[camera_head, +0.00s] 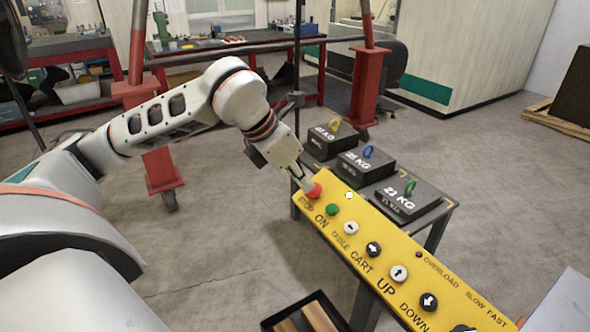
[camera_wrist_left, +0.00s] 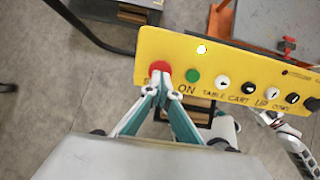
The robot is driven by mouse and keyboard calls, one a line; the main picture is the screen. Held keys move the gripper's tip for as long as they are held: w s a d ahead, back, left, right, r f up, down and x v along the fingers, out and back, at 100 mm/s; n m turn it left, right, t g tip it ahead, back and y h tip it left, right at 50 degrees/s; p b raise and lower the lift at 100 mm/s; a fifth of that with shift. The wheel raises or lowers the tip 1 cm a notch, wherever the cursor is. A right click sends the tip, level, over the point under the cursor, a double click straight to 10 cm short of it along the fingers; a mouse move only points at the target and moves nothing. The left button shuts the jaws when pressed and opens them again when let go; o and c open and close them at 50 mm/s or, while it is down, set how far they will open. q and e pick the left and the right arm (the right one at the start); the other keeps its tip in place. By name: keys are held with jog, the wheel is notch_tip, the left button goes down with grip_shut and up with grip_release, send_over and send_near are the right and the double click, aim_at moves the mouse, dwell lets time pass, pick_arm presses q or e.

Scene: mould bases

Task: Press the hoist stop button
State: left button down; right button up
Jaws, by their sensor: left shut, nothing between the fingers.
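The yellow hoist control panel (camera_head: 392,262) runs diagonally across the lower right of the head view. Its red stop button (camera_head: 314,191) is at the far left end, beside the STOP label, and also shows in the left wrist view (camera_wrist_left: 159,67). My left gripper (camera_head: 308,184) is shut and empty, with its fingertips at the red button. In the left wrist view the closed tips (camera_wrist_left: 163,78) overlap the button's lower edge; they look to be touching it, but I cannot tell whether it is pushed in. Part of my right arm shows at the wrist view's right edge; its gripper state is unclear.
A green ON button (camera_head: 332,210) is close beside the stop button, followed by several white and black buttons. Black weights (camera_head: 363,166) with coloured rings stand on a table behind the panel. An open dark box (camera_head: 306,315) is below. Red-framed benches stand farther back.

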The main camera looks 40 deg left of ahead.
pick_arm(q)
jog(key=shift+w+d+f, duration=0.1)
jog(key=shift+w+f, duration=0.1)
jog(key=shift+f, duration=0.1)
jog(key=shift+f, duration=0.1)
